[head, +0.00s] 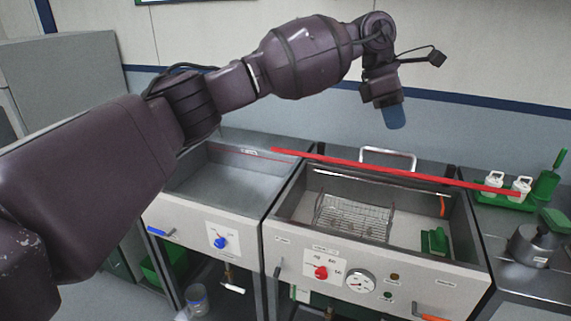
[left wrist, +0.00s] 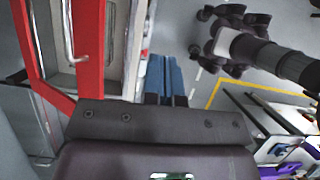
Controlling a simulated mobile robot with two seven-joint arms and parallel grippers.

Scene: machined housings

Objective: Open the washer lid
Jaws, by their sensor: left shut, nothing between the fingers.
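The washer (head: 330,262) is the right-hand steel tank, with a red knob and a round gauge on its front. Its lid (head: 345,164) shows nearly edge-on in the head view as a thin red bar, raised over the tank's rear, with the tank interior in plain sight below. The lid's metal handle (head: 388,152) rises behind the bar. My left gripper (head: 394,115) is above the lid, near the handle, apart from it, its blue fingers shut and empty. The left wrist view shows the fingers (left wrist: 166,76) together, right of the lid's red frame (left wrist: 88,50) and handle (left wrist: 67,35). My right gripper is out of view.
A wire basket (head: 352,216) and a green block (head: 434,241) are inside the tank. An empty basin (head: 222,180) adjoins on the left. White bottles in a green tray (head: 505,203) and a metal pot (head: 533,245) stand on the right counter. The wall is close behind.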

